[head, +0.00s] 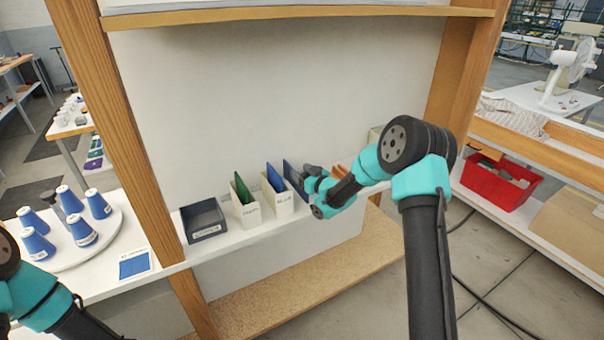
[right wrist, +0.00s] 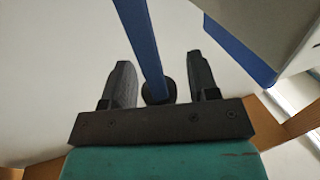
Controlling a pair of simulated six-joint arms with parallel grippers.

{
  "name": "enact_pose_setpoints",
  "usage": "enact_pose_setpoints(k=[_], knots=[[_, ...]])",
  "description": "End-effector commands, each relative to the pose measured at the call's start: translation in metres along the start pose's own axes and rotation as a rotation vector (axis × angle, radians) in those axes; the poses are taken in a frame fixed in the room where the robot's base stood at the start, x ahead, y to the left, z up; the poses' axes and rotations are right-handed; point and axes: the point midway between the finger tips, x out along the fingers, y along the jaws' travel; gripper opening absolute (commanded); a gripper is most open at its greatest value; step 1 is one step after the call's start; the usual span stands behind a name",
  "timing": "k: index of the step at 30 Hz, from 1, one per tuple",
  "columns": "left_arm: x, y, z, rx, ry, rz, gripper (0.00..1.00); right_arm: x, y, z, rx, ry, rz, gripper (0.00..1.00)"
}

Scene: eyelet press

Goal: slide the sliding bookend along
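The sliding bookend (head: 296,178) is a thin dark blue upright plate on the white shelf, just right of the white file box with blue contents (head: 278,201). My right gripper (head: 308,179) is at the bookend's right side. In the right wrist view my right gripper (right wrist: 160,85) is open, with a finger on either side of a blue upright edge, likely the bookend (right wrist: 147,45). A dark round end (right wrist: 158,92) shows at its near end. Gaps show on both sides, so the fingers look clear of it. My left gripper is out of view; only part of the left arm shows.
Left of the bookend stand a white file box with green contents (head: 246,207) and an open dark bin (head: 203,220). Blue cones (head: 36,243) stand on a round white tray at left. A wooden post (head: 120,130) and an upper shelf (head: 290,15) frame the space.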

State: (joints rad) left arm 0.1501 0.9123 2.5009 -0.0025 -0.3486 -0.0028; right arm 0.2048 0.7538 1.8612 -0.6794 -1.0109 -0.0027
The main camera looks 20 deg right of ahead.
Motion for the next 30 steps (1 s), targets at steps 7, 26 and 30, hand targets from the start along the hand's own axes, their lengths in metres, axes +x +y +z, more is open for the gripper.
enact_pose_setpoints(k=[7, 26, 30], knots=[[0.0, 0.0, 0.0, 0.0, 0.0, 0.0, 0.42, -0.001, 0.0, 0.0, 0.0, 0.0, 0.0, 0.54], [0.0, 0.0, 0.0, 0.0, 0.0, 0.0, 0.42, -0.095, 0.001, 0.0, 0.001, -0.002, 0.003, 0.54], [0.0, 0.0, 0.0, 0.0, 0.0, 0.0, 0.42, -0.122, 0.001, 0.0, 0.001, -0.001, 0.003, 0.54]])
